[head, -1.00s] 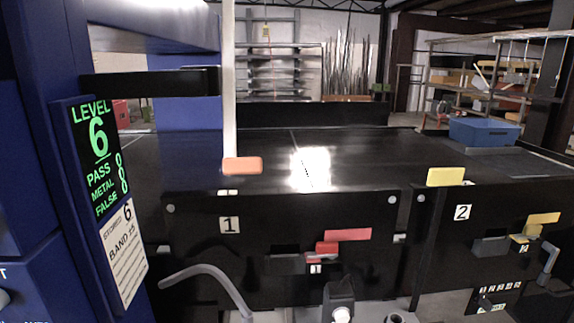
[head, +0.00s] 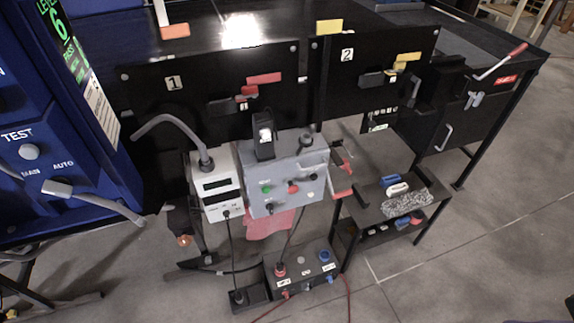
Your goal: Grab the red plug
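A dark box (head: 302,272) stands on the floor under the conveyor. A round red piece (head: 280,270) that looks like the red plug sits on its top at the left. A round blue piece (head: 325,256) sits on its top at the right. Small red and blue parts show on the box's front, too small to tell apart. A dark cable runs up from near the red piece toward the grey control box (head: 300,170). Neither of my grippers is in view.
A white meter box (head: 215,182) hangs beside the grey control box. A low black shelf (head: 372,210) stands to the right. A blue cabinet (head: 30,190) fills the left. A thin red cable (head: 348,290) lies in front. The floor (head: 460,260) at right is clear.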

